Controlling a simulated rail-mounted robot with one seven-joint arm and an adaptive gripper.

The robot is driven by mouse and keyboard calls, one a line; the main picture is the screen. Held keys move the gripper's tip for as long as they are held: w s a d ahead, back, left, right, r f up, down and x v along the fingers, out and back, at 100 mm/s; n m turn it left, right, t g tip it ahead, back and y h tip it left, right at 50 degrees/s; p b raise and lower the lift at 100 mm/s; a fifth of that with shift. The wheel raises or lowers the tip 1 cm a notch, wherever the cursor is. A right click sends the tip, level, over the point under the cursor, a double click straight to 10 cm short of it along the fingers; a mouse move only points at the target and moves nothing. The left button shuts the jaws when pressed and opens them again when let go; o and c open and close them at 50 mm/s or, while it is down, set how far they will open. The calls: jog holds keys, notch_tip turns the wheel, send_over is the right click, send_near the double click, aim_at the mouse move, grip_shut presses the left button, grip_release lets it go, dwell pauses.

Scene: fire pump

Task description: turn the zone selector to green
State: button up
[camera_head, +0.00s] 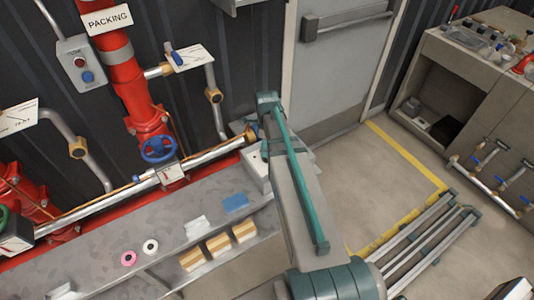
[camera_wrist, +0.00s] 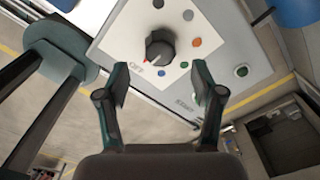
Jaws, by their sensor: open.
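The zone selector is a black round knob (camera_wrist: 160,50) on a light grey control panel (camera_wrist: 115,35) in the wrist view. A small red mark shows at the knob's lower left edge. In the head view my arm hides most of the panel (camera_head: 255,168) and the gripper.
A green push button (camera_wrist: 240,70) sits on the panel right of the knob. In the head view, a blue handwheel valve (camera_head: 158,149) and red pipe (camera_head: 125,80) stand left. A grey bench (camera_head: 100,250) holds small parts. Open floor (camera_head: 430,265) lies right.

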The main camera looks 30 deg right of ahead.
jog(key=shift+f+p, duration=0.5)
jog(key=shift+f, duration=2.2)
jog(key=c, duration=1.1)
jog(key=shift+c, duration=0.2)
